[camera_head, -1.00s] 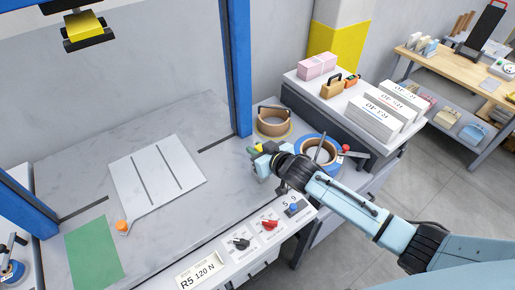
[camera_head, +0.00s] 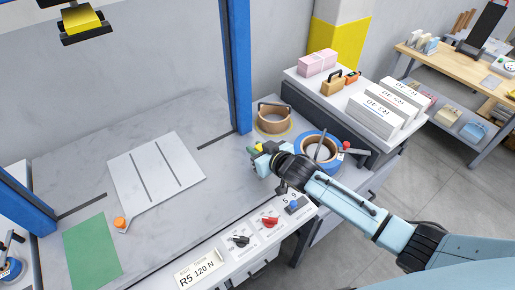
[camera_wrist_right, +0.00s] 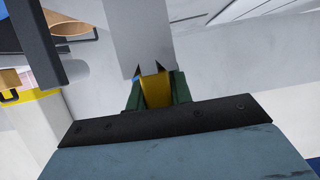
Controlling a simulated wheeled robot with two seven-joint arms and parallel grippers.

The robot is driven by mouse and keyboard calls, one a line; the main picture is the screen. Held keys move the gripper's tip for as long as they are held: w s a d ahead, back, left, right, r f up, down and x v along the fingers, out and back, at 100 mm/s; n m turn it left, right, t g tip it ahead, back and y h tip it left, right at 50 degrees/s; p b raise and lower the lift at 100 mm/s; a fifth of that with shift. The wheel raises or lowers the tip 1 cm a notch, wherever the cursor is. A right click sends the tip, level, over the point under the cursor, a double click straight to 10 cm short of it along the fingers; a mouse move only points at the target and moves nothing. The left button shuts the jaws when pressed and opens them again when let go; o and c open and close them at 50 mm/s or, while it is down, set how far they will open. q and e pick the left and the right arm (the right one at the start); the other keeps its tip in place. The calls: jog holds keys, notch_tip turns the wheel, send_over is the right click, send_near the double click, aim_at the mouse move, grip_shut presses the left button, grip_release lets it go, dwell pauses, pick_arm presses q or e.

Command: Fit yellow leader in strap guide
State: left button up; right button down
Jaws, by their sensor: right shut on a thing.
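My right gripper (camera_head: 257,152) is above the table near the tan coil, with yellow and green parts at its tip. In the right wrist view my right gripper (camera_wrist_right: 155,88) is shut on the yellow leader (camera_wrist_right: 156,91), a small yellow piece between the dark-tipped green fingers. A grey flat strip (camera_wrist_right: 138,35) lies beyond the fingertips; whether it touches the leader I cannot tell. I cannot make out the strap guide for certain. My left gripper is not in view.
A tan coil (camera_head: 273,118) and a blue-rimmed coil (camera_head: 333,143) stand by the blue post (camera_head: 238,70). A slotted grey plate (camera_head: 155,168) and green sheet (camera_head: 92,252) lie on the table. A knob panel (camera_head: 225,258) runs along the front edge.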

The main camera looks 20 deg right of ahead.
jog(key=c, duration=1.2)
grip_release()
jog(key=shift+o, duration=0.2)
jog(key=shift+s, duration=0.1)
jog(key=p+v, duration=0.1)
jog(key=v, duration=1.2)
notch_tip(320, 180, up, 7)
jog(key=p, duration=0.8)
jog(key=shift+s+d, duration=0.1)
